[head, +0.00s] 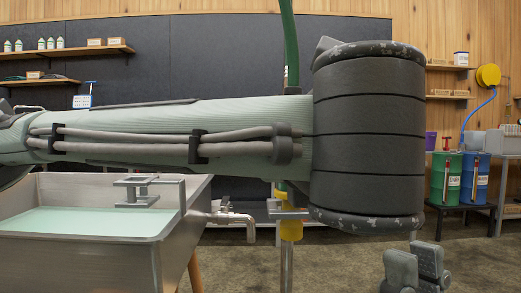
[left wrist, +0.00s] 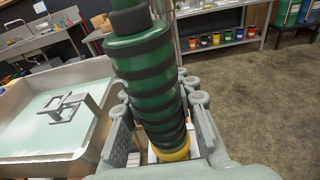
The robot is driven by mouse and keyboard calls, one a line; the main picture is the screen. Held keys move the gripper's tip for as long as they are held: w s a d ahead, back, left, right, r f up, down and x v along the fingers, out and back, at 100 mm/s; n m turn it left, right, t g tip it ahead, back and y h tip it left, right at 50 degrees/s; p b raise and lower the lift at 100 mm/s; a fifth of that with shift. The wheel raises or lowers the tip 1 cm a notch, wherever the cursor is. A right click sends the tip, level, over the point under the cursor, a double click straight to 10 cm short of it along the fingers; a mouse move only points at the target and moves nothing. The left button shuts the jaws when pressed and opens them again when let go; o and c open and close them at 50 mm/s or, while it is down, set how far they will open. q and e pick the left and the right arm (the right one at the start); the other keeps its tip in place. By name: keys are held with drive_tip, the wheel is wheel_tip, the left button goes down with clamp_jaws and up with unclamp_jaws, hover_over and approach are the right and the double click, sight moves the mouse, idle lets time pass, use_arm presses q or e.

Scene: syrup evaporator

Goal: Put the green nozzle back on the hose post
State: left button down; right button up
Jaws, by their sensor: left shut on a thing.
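The green nozzle (left wrist: 150,85), with black bands and a yellow ring at its near end, fills the middle of the left wrist view. My left gripper (left wrist: 158,112) is shut on it, with a finger on each side. In the head view my left arm covers this area and hides the left gripper and the nozzle's body. A green hose (head: 290,42) shows above the arm. Below it show a yellow part (head: 291,229) and a slim metal upright (head: 287,265); I cannot tell how they join. My right gripper (head: 414,268) is low at the right, its opening unclear.
A steel evaporator pan (head: 85,252) with pale green liquid and a spout (head: 235,219) stands at left. A green drum (head: 444,178) and a blue drum (head: 474,182) stand at the back right. The floor at right is mostly clear.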

idle(0.3)
use_arm(q)
drive_tip(key=c, duration=1.1)
unclamp_jaws()
wheel_tip(320, 180, up, 10)
